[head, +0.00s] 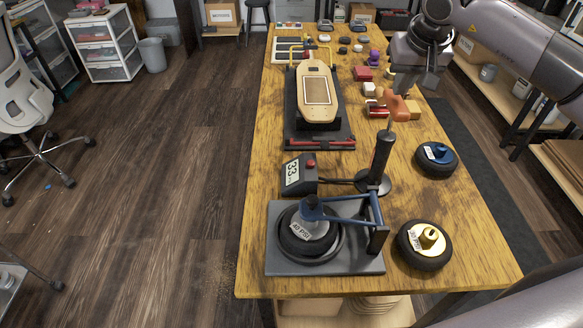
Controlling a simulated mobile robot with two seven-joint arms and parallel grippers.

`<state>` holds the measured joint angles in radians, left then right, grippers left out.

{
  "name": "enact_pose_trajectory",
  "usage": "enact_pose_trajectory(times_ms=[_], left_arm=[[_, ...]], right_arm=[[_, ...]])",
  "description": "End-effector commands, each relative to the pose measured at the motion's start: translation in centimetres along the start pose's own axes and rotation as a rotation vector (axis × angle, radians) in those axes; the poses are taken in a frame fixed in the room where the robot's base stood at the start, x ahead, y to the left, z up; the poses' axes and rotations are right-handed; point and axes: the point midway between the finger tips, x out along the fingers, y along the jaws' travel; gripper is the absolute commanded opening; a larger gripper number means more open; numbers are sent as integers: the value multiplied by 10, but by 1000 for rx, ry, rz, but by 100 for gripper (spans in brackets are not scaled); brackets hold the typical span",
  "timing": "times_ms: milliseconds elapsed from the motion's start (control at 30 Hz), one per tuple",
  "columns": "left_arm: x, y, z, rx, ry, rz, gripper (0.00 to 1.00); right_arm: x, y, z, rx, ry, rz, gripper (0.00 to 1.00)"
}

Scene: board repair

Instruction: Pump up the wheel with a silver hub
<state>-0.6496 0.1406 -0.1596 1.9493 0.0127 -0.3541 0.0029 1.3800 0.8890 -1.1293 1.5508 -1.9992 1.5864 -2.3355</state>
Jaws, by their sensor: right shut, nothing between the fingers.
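The wheel with a silver hub (322,228) lies flat in the grey pump stand (285,262), with a blue clamp arm (345,208) over its hub. Its tag appears to read 40 PSI. The floor pump (381,157) stands behind the stand, with a black barrel and an orange handle (395,106) raised on a thin rod. A gauge (297,173) beside it shows what looks like 33. My right gripper (430,86) is shut and empty, just above and right of the orange handle. I cannot tell whether they touch. My left gripper is out of view.
A blue-hub wheel (436,159) and a gold-hub wheel (424,245) lie on the table's right side. A skateboard deck (317,92) rests on a black stand behind the gauge. Small coloured parts lie along the far right. The table's front left corner is clear.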

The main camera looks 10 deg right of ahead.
Motion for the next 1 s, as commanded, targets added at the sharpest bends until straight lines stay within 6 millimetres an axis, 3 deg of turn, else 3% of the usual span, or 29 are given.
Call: enact_pose_trajectory(times_ms=[267, 1000], left_arm=[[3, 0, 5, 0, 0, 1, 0], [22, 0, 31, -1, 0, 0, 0]], right_arm=[[8, 0, 4, 0, -1, 1, 0], [58, 0, 26, -1, -6, 2, 0]])
